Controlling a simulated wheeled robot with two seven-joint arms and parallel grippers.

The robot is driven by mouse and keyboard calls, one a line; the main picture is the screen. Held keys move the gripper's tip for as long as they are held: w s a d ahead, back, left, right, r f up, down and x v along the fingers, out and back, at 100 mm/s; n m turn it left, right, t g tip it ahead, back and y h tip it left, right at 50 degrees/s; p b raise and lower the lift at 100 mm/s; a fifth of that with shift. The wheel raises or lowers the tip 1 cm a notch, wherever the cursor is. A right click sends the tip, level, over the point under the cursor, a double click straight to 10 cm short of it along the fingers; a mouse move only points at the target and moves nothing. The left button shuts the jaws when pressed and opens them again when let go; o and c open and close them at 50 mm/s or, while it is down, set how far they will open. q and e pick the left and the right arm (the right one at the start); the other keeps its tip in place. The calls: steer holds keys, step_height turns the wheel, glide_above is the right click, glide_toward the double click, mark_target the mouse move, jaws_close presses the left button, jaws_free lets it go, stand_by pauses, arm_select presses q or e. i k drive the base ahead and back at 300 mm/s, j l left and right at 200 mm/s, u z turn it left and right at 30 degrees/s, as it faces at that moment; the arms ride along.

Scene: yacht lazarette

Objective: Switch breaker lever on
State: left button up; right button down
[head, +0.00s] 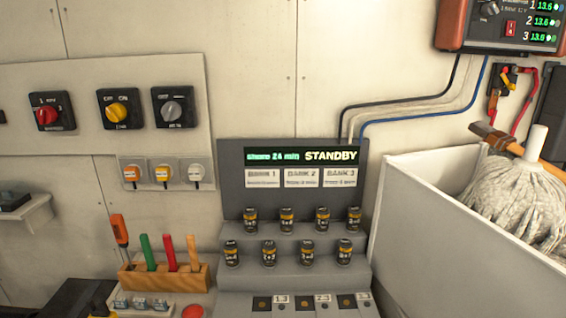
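I cannot make out a thing that is clearly the breaker lever in the head view. The wall panel (80,85) at the left carries three rotary switches: one with a red knob (46,115), one with a yellow knob (117,112) and one with a grey knob (172,109). A boxed unit (475,28) at the top right has a dial, a small red rocker switch (510,28) and green readouts near 13.6; its top is cut off. Neither of my grippers is in view.
A grey stepped rack (295,268) holds several dark cylinders below a STANDBY display (303,156). A white bin (440,240) with a mop head (515,205) stands at the right. A wooden tool holder (165,277) and a red button (192,311) are at the lower left.

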mark_target(512, 87)
steer(key=z, duration=1.35)
steer(key=k+l+u, duration=0.2)
steer(key=u, duration=0.15)
steer(key=k, duration=0.05)
